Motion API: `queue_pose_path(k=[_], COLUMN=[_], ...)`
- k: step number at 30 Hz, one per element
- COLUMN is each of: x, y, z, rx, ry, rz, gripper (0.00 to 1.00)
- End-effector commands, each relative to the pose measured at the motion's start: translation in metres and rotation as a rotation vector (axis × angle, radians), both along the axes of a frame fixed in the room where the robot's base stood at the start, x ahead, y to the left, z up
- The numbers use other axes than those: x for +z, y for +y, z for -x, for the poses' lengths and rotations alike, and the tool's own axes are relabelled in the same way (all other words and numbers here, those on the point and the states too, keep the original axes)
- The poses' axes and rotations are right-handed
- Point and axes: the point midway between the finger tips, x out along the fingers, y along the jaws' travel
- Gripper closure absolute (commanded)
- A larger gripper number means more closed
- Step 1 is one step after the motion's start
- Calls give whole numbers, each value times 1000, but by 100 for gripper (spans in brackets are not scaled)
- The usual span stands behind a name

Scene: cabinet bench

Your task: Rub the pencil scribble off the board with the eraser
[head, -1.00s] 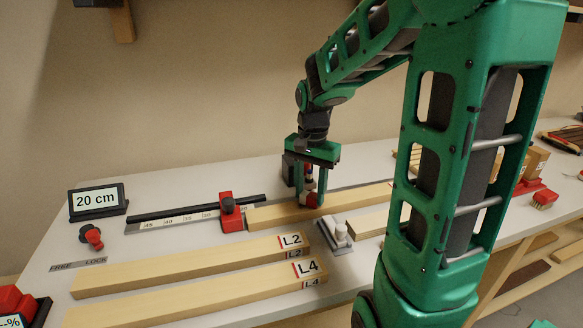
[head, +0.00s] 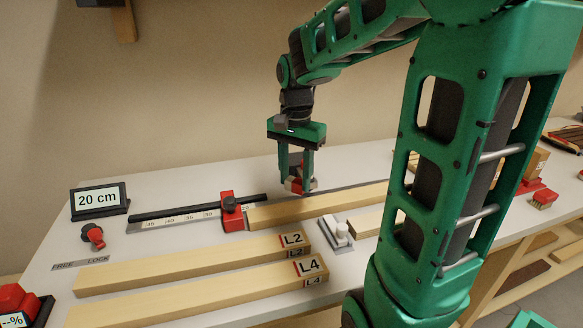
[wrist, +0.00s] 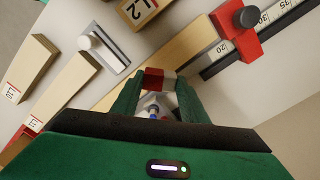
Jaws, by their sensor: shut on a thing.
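My gripper (head: 296,180) is shut on a small red-and-white block, the eraser (head: 293,187), just above the board. In the wrist view the eraser (wrist: 154,80) sits between my gripper's fingertips (wrist: 160,90). The pale wooden board (head: 325,207) lies along the dark fence, its left end at the red stop (head: 232,212). The board (wrist: 190,47) also passes behind the eraser in the wrist view. The eraser appears raised off the board. I cannot make out a pencil scribble; my gripper and arm hide part of the board.
Boards L2 (head: 200,262) and L4 (head: 210,290) lie in front. A grey plate with a white knob (head: 337,231) stands near the board. Bare bench shows behind the fence.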

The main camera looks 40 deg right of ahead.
Motion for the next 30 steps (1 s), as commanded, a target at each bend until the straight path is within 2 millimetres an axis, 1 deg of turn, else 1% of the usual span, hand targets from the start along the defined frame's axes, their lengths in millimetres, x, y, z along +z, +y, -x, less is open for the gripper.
queue_pose_path(k=[6,9,26,28,30], x=[20,25,27,27,27], y=[-1,-2,-2,3,14], z=[0,0,1,0,0], rx=[-2,-3,-3,-3,-7], ry=[-3,-1,-1,-1,-1], rz=[1,1,1,1,1], gripper=[84,84,84,84,84])
